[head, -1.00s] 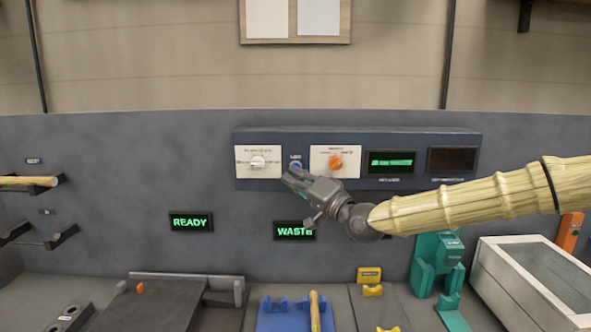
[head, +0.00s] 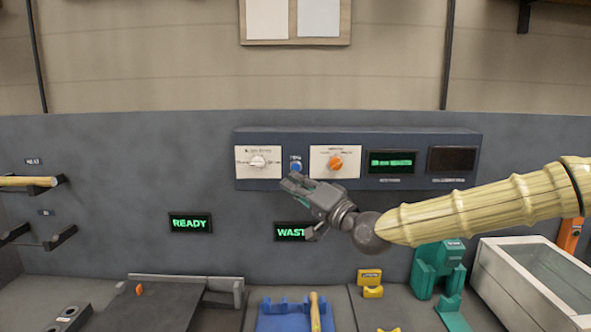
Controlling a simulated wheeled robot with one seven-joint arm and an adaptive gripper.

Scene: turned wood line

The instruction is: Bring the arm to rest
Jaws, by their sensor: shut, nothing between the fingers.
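My gripper (head: 291,183) is shut and empty. It is in front of the dark control panel (head: 435,139) on the grey back wall, with its tips just below a blue button (head: 295,167). My arm reaches in from the right edge at mid height. My gripper partly covers the lower sign reading "WAST" (head: 288,232).
A "READY" sign (head: 190,223) is lit green. Below stand a blue holder (head: 283,322) with a wooden piece (head: 314,311), yellow blocks (head: 370,277), a green fixture (head: 424,277) and a glass-topped box (head: 486,282). A wooden rod (head: 28,182) rests on hooks at left.

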